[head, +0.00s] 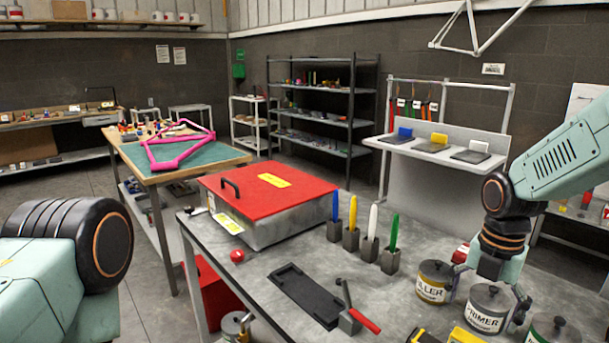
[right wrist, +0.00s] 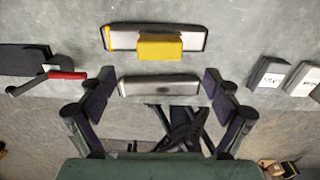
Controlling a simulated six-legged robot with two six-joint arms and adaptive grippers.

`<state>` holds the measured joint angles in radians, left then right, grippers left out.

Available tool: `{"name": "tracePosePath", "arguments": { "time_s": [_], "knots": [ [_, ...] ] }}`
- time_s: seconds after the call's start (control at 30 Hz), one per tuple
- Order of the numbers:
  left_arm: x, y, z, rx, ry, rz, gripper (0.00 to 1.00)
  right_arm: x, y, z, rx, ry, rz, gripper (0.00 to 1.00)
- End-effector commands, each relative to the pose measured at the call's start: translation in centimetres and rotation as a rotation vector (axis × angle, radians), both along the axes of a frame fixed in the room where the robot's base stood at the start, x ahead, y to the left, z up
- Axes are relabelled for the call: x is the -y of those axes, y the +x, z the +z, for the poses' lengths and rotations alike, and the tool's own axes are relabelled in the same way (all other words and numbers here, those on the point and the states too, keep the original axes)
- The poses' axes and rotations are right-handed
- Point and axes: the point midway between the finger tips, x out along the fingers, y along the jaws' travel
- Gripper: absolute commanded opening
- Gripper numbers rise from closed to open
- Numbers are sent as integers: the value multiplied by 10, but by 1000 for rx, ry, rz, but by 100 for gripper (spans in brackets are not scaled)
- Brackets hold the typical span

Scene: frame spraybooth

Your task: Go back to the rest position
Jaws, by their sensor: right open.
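My right gripper (head: 490,285) is open and empty above the right part of the grey workbench (head: 300,258). In the head view its fingers overlap the PRIMER can (head: 487,312) and FILLER can (head: 433,283); I cannot tell whether they touch. In the right wrist view, the right gripper (right wrist: 160,88) has its fingers spread wide, with a grey-topped dark block (right wrist: 158,86) seen between them. My left arm's links fill the lower left of the head view; the left gripper is out of sight.
A red-lidded metal box (head: 268,190) stands on the bench. Several upright coloured tools are in holders beside it. The wrist view shows a yellow block (right wrist: 160,48) on a tray.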

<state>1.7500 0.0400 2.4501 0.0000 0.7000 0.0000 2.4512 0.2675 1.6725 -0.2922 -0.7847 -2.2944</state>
Motion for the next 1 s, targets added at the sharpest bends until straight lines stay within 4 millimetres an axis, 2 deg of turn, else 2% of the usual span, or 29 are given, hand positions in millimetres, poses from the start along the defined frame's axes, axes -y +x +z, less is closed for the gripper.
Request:
{"name": "tracePosePath", "arguments": {
  "time_s": [0.2,0.3,0.9,0.93,1.0],
  "knots": [
    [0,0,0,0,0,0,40,0,1,37,4,-1,1,90],
    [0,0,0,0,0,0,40,0,-1,15,-6,0,1,90],
    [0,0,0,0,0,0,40,0,-1,-84,-4,-1,0,90],
    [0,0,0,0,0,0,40,0,-1,-88,-4,-1,0,90],
    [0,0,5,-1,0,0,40,0,1,-74,4,0,0,90]
  ]
}}
